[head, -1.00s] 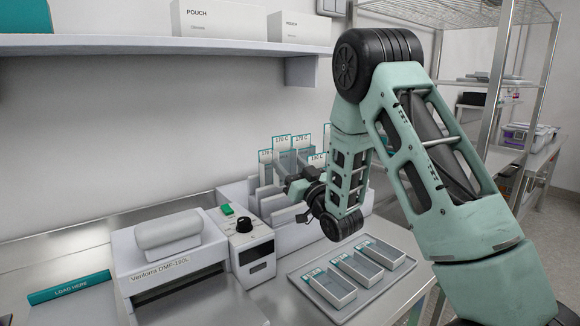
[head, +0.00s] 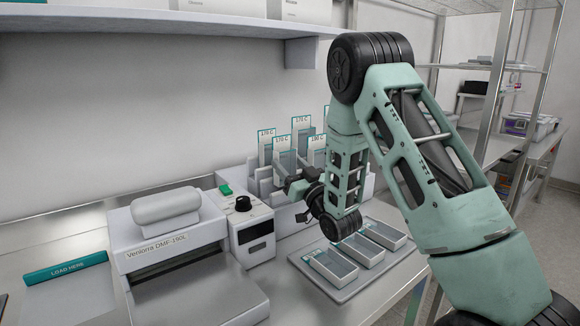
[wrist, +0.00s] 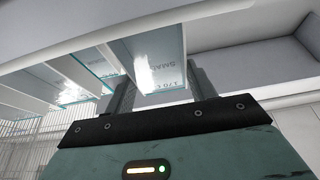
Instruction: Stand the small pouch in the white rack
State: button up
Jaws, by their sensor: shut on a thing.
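The small pouch (wrist: 155,65) is pale and glossy, with "SMALL" and "170 C" printed on it. In the wrist view it is between the two fingers of my gripper (wrist: 160,88), which is shut on it. The white rack (head: 290,222) stands behind the wrist in the head view, with several teal-edged pouches (head: 267,155) upright in it. My gripper (head: 288,184) is at the rack's front, its fingertips partly hidden by my wrist. I cannot tell whether the held pouch's lower end is in a slot.
A sealer (head: 165,250) with a control box (head: 250,235) stands left of the rack. A tray (head: 350,290) with three open boxes lies in front of the rack. A shelf (head: 150,22) hangs above. More pouches (wrist: 60,90) show left of the held one.

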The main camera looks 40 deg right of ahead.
jog(key=shift+f+b, duration=1.9)
jog(key=shift+f, duration=0.05)
jog(key=o, duration=1.1)
jog(key=shift+r, duration=0.15)
notch_tip(320, 180, up, 10)
jog(key=shift+f, duration=0.1)
